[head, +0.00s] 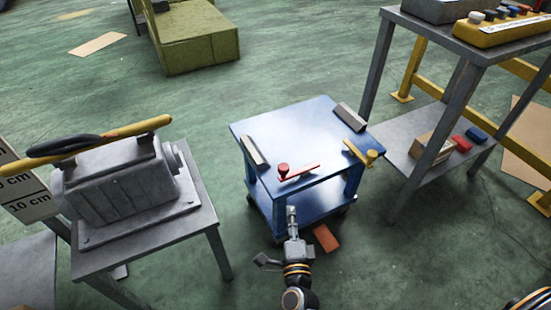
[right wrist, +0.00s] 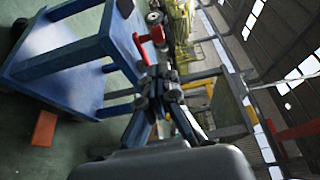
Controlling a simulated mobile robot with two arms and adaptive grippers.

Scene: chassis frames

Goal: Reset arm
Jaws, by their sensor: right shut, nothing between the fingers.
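My right gripper (head: 291,214) is in front of the near edge of a blue cart (head: 310,130) in the head view. Its fingers are shut with nothing between them, and they appear apart from the cart. In the right wrist view the closed fingers (right wrist: 160,78) point toward the cart (right wrist: 62,62), which looks tilted there. A red-handled tool (head: 300,172) lies on the cart's near edge; it shows in the wrist view (right wrist: 150,38) just beyond the fingertips. My left gripper is in neither view.
A grey table (head: 205,215) with a metal machine (head: 125,195) stands left. A grey shelf table (head: 440,130) stands right of the cart. A red-orange block (head: 326,238) lies on the floor by the cart. Green floor is open at front right.

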